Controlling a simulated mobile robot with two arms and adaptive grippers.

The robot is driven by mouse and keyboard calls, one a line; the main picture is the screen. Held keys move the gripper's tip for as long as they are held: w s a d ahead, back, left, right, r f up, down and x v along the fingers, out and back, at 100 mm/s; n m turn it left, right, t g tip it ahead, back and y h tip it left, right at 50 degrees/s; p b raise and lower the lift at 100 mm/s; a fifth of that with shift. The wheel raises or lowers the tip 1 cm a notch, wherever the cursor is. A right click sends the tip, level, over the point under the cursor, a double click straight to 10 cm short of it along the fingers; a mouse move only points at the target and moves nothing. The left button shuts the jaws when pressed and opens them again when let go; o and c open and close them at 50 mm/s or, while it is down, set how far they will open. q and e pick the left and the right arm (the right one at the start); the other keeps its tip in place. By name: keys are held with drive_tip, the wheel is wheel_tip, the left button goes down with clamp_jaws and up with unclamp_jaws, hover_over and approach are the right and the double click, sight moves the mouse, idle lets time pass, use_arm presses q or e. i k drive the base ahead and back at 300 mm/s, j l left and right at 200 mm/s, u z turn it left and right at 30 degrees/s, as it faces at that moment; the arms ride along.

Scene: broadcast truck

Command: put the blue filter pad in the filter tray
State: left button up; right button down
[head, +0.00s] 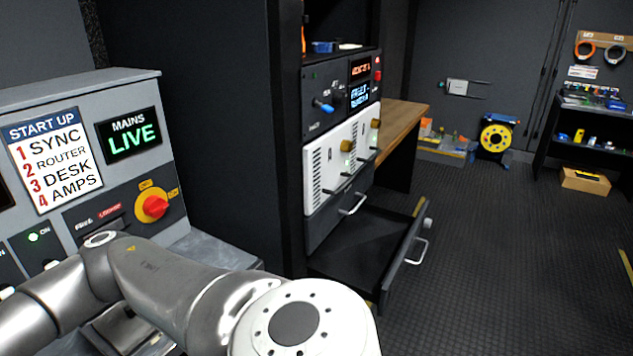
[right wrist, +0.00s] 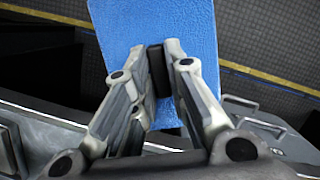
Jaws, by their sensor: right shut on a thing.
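The blue filter pad (right wrist: 125,22) is a flat, bright blue sheet in the right wrist view. My right gripper (right wrist: 160,68) is shut on it, with the pad reaching out beyond the fingertips and behind both fingers. The head view shows neither the pad in my grip nor either gripper's fingers. I cannot pick out the filter tray for certain. An open dark drawer (head: 417,252) with a light handle stands pulled out low on the equipment rack in the head view, and its visible floor looks empty.
The rack's white panel (head: 327,172) has several protruding handles above the drawer. A grey console (head: 128,84) with a red rotary switch (head: 155,206) stands at left. A wooden worktop (head: 405,112) lies behind the rack. The dark floor (head: 500,235) to the right is clear.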

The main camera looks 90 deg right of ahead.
sight(374, 237)
drive_tip(key=z, duration=1.5)
drive_tip(key=i+l+z, duration=0.1)
drive_tip(key=z, duration=0.3)
drive_tip(key=i+l+z, duration=0.15)
drive_tip(key=z, duration=0.3)
drive_tip(key=i+l+z, duration=0.15)
drive_tip(key=z, duration=0.25)
drive_tip(key=i+l, duration=0.1)
drive_tip(key=i, duration=0.7)
